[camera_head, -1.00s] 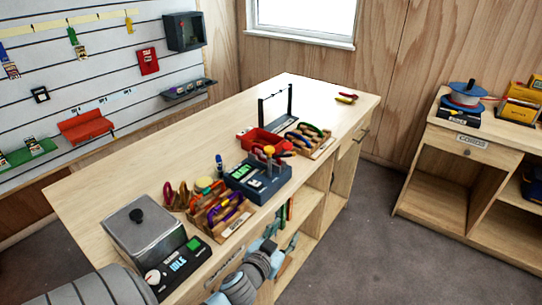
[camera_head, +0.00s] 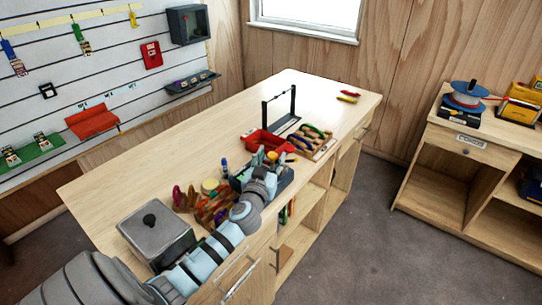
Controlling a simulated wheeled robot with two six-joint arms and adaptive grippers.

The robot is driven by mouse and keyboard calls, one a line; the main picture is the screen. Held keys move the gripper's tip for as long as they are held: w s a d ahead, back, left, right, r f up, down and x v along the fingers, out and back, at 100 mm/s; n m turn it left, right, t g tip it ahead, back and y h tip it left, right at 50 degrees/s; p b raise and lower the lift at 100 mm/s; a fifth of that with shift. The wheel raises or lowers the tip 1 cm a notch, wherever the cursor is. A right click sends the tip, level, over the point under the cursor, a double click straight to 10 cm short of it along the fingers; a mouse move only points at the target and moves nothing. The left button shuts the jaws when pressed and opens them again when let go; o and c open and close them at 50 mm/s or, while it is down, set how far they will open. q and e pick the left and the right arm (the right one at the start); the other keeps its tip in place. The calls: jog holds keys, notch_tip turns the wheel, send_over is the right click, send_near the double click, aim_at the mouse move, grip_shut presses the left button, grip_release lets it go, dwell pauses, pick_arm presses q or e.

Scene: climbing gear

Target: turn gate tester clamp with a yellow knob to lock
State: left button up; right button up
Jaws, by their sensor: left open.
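The gate tester (camera_head: 286,180) is a dark blue box on the wooden bench, now mostly hidden behind my left arm and gripper. Its yellow knob (camera_head: 272,156) shows just beyond my gripper. My left gripper (camera_head: 264,168) is open over the tester, close to the knob. I cannot tell whether the fingers touch the knob. The clamp itself is hidden. My right gripper is not in view.
A grey lidded metal box (camera_head: 158,236) stands near my left arm. A rack of colored tools (camera_head: 211,207) is left of the tester.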

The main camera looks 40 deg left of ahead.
pick_arm(q)
jog(key=shift+w+a, duration=0.1)
jog(key=shift+w, duration=0.1)
grip_shut()
dwell(0.3)
